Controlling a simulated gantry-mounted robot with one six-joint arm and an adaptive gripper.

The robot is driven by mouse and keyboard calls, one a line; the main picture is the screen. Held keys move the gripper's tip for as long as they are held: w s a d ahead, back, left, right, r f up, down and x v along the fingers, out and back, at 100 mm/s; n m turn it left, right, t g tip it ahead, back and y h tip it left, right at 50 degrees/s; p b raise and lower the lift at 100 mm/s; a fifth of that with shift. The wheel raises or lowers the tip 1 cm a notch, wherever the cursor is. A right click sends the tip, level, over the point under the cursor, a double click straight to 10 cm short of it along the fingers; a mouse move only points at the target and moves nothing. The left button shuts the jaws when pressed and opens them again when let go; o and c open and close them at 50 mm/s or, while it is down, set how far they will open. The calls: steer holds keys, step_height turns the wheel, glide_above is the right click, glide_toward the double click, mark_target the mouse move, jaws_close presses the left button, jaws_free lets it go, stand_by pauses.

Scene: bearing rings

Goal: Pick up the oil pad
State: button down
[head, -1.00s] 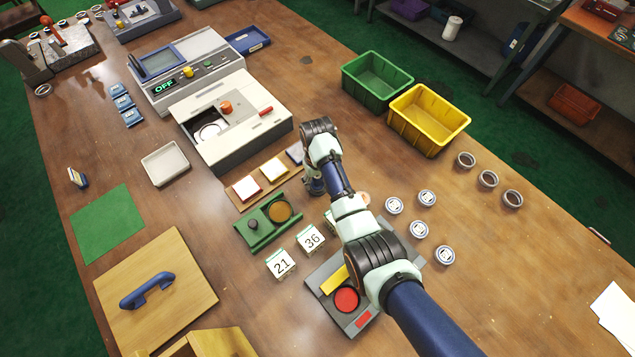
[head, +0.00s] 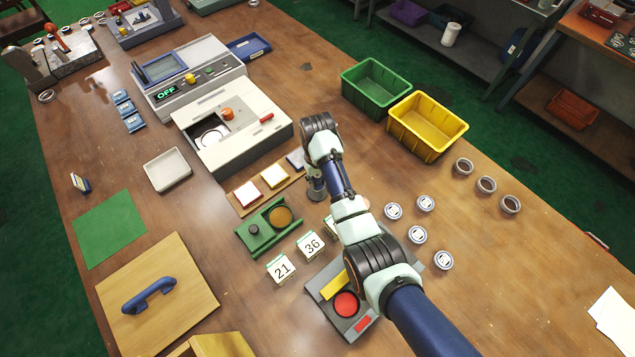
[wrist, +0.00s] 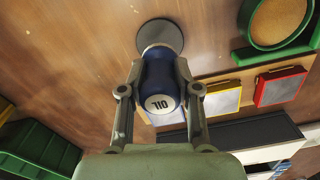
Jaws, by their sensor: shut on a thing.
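The oil pad shows in the wrist view as a blue and white cylinder (wrist: 160,85) marked OIL, with a wide grey disc (wrist: 160,36) at its far end. My gripper (wrist: 160,88) is shut on the cylinder, one finger on each side. In the head view my gripper (head: 315,182) is mostly hidden by my arm, and the grey disc shows just below it. I cannot tell whether the disc touches the table.
A wooden strip with red, yellow and blue framed pads (head: 274,177) lies close by on the left. A green fixture (head: 268,228) and number blocks (head: 311,245) stand nearer. Several bearing rings (head: 417,235) lie right. Green (head: 377,105) and yellow (head: 427,145) bins stand behind.

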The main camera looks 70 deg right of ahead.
step_height(320, 180, up, 16)
steer(key=p, duration=0.7)
steer(key=c, duration=1.6)
jaws_free()
steer(key=shift+c, duration=1.2)
